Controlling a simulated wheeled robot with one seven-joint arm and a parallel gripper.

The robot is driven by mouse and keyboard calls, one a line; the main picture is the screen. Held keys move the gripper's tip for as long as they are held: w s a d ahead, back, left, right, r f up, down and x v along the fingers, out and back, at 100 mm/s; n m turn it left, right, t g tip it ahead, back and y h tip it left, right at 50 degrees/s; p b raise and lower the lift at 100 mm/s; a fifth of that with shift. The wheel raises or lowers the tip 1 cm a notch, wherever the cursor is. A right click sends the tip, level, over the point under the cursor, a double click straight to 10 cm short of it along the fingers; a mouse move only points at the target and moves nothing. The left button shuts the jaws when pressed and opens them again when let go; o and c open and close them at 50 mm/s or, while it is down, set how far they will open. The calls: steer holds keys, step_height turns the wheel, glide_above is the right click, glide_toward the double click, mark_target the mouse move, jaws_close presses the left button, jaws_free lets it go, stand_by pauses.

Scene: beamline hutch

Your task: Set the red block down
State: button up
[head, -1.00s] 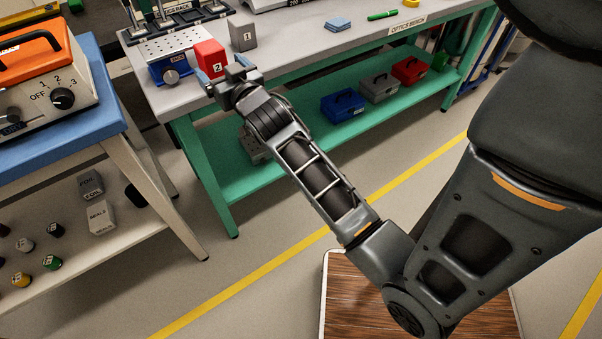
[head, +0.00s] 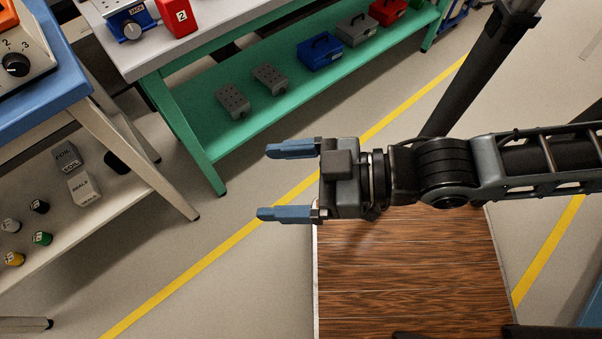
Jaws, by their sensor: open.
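The red block (head: 177,16), marked with a 2, stands upright on the grey top of the optics bench (head: 219,29), near its front edge and just right of the blue jack. Its upper part is cut off by the top of the picture. My gripper (head: 288,181) is open and empty. Its two blue fingers point left, well apart, over the open floor in front of the bench. It is clear of the block, to the lower right of it in the picture.
The blue jack (head: 130,28) stands beside the block. The green lower shelf (head: 204,137) holds two grey perforated blocks and several toolboxes, including a blue one (head: 320,52). A blue-topped table (head: 60,60) is at left. Floor between is clear.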

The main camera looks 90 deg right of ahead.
steer(key=shift+s+a+r+n+y, duration=0.25)
steer(key=shift+s+r, duration=0.15)
steer(key=shift+s, duration=0.25)
steer(key=shift+s+a+r+n+y, duration=0.15)
steer(key=shift+s+a+r+y, duration=0.1)
steer(key=shift+s+r, duration=0.25)
steer(key=w+d+f+m+h, duration=0.3)
steer(key=w+d+f+h, duration=0.15)
steer(key=w, duration=0.45)
steer(key=m+g+h+b, duration=0.2)
steer(key=m+g+h, duration=0.1)
steer(key=m+h, duration=0.5)
glide_toward(179, 9)
steer(key=shift+n+h, duration=0.55)
steer(key=shift+n, duration=0.05)
steer(key=x, duration=0.7)
steer(key=shift+w+a+f, duration=0.1)
steer(key=shift+w+f, duration=0.25)
steer(key=shift+w+d+r+g+p, duration=0.1)
steer(key=shift+w+d+g+p, duration=0.1)
steer(key=shift+w+d, duration=0.25)
steer(key=shift+w+d+g+p, duration=0.1)
steer(key=shift+w+d+p, duration=0.1)
steer(key=shift+d, duration=0.3)
steer(key=shift+p+x, duration=0.3)
steer(key=shift+x, duration=2.45)
